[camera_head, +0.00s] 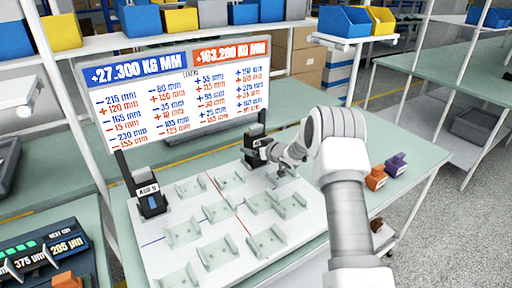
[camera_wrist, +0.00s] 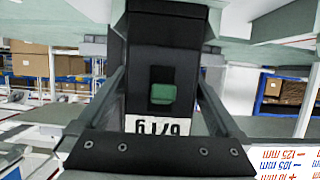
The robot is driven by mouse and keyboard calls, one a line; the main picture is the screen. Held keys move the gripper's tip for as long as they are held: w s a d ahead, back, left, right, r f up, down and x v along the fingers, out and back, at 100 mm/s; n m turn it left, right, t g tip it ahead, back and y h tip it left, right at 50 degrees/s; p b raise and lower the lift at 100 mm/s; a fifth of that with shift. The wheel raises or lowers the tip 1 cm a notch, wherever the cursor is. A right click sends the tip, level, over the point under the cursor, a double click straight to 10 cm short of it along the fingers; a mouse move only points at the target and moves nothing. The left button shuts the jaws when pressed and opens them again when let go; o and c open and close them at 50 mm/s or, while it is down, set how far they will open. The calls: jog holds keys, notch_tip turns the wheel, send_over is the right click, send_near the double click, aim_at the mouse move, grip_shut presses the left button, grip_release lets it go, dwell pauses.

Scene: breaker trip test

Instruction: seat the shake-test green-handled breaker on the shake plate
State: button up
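A black breaker with a green handle (camera_wrist: 162,94) and a printed white label fills the middle of the wrist view. My gripper (camera_wrist: 165,85) has one finger on each side of it and appears shut on it. In the head view my gripper (camera_head: 274,152) is over the back edge of a white plate (camera_head: 152,250), by the sign's right post. The dark body beside it there (camera_head: 256,158) seems to be the held breaker. The white plate carries several clear cradles (camera_head: 221,209) and red and blue lines. I cannot tell whether it is the shake plate.
A sign board (camera_head: 185,95) with printed numbers stands behind the plate. A black block (camera_head: 151,203) is at its left post. An orange breaker (camera_head: 376,177) and a purple one (camera_head: 396,164) stand on the table at right. A display panel (camera_head: 45,255) is at lower left.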

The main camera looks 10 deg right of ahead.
jog(key=v, duration=1.7)
jog(key=shift+s+d, duration=0.15)
jog(key=shift+d, duration=0.05)
jog(key=shift+r, duration=0.1)
jog(key=s+d+r+m+g+h, duration=0.25)
jog(key=s+r+h, duration=0.45)
jog(key=s+r, duration=0.7)
jog(key=s+a+m+g+y, duration=0.1)
jog(key=s+a, duration=0.3)
jog(key=s, duration=0.8)
jog(key=s+a+m+g+y, duration=0.1)
jog(key=s+a+g, duration=0.2)
jog(key=s, duration=0.9)
jog(key=shift+s+a+r, duration=0.2)
jog(key=shift+s+a, duration=0.05)
jog(key=shift+a, duration=0.45)
